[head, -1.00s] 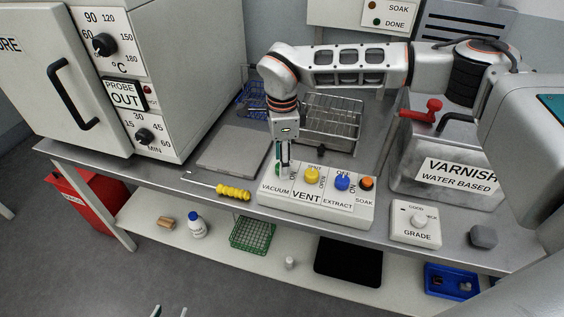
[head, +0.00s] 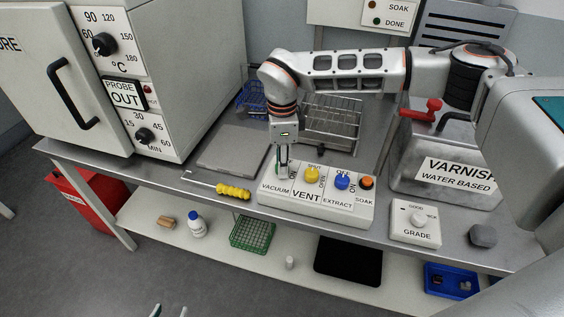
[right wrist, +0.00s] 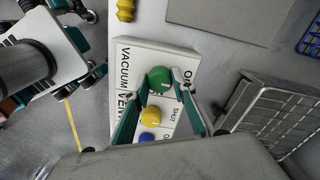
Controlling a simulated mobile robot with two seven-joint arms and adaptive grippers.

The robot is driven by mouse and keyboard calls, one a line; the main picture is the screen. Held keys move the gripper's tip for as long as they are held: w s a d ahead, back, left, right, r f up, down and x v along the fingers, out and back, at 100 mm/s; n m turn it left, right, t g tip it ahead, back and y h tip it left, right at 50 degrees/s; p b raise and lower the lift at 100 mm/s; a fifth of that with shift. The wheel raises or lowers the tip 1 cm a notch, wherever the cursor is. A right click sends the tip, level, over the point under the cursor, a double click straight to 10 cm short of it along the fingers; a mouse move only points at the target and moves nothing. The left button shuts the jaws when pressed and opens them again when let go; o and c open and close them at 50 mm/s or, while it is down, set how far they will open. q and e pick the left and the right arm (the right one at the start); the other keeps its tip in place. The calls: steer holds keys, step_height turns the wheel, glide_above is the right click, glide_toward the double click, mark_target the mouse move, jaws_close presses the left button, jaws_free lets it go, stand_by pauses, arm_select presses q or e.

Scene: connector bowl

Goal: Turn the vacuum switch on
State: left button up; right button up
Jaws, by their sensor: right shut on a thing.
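The green vacuum knob (right wrist: 160,79) sits at the VACUUM end of a white switch panel (head: 315,212). My right gripper (head: 283,170) reaches down over that end and largely hides the knob in the head view. In the right wrist view its two fingers (right wrist: 163,77) lie on either side of the green knob, shut on it. A pale mark shows on the knob, and lettering is partly visible beside it; I cannot tell the exact setting. Only the fingertips of my left gripper (head: 169,311) show at the bottom edge of the head view, apart and empty.
The yellow vent knob (head: 312,174), blue extract knob (head: 342,181) and orange soak button (head: 367,183) share the panel. A wire rack (head: 333,125) stands behind, a varnish tank (head: 450,165) to the right.

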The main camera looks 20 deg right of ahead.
steer(key=m, duration=0.8)
steer(key=shift+m, duration=0.4)
steer(key=m, duration=0.4)
steer(key=shift+m, duration=0.3)
steer(key=shift+m+b, duration=0.35)
steer(key=shift+m, duration=1.55)
steer(key=shift+r, duration=0.1)
steer(key=o, duration=1.1)
step_height(320, 180, up, 12)
steer(key=shift+f, duration=0.1)
